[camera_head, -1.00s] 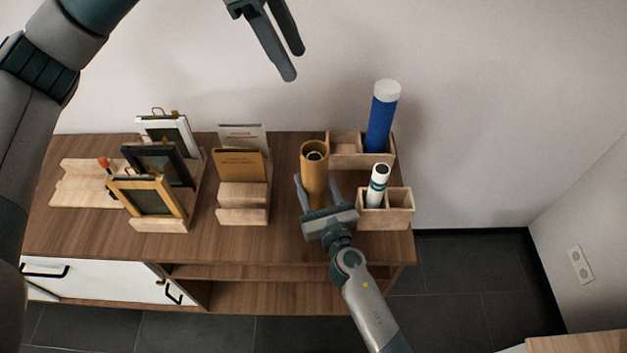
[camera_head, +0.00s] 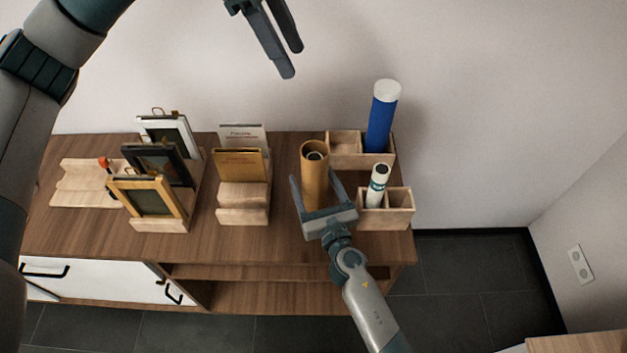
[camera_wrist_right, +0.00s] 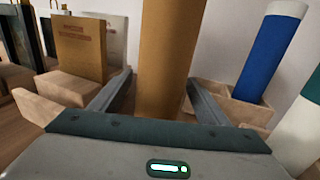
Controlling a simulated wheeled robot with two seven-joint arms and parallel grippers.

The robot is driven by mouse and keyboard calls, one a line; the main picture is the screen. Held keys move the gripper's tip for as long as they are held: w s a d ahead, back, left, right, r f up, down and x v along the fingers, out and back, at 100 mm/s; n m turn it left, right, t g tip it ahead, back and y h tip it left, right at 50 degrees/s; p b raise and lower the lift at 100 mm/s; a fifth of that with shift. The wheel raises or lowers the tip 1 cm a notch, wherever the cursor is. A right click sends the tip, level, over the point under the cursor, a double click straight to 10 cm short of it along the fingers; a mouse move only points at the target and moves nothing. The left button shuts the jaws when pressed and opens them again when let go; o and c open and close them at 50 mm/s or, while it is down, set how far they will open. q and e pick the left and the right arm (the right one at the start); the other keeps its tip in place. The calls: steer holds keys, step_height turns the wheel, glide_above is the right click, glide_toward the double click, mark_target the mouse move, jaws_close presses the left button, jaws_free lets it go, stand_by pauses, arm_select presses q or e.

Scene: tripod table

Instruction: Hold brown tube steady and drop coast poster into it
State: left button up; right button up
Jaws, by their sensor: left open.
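The brown tube (camera_head: 314,185) stands upright on the table, left of the wooden holders; it also shows in the right wrist view (camera_wrist_right: 165,50). My right gripper (camera_head: 316,182) is low around the tube, one finger on each side. Its fingers are spread, with gaps beside the tube lower down. My left gripper (camera_head: 291,62) is open and empty, high above and behind the tube.
A blue tube with white cap (camera_head: 381,120) stands in the back holder (camera_head: 345,145). A white tube with teal bands (camera_head: 377,186) stands in the front holder (camera_head: 400,205). A card rack (camera_head: 243,205) and framed pictures (camera_head: 150,200) stand left. Bare tabletop (camera_head: 285,160) lies between.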

steer(key=shift+s, duration=0.1)
steer(key=v, duration=1.1)
steer(key=shift+s, duration=0.35)
steer(key=shift+d, duration=0.1)
steer(key=shift+s, duration=0.1)
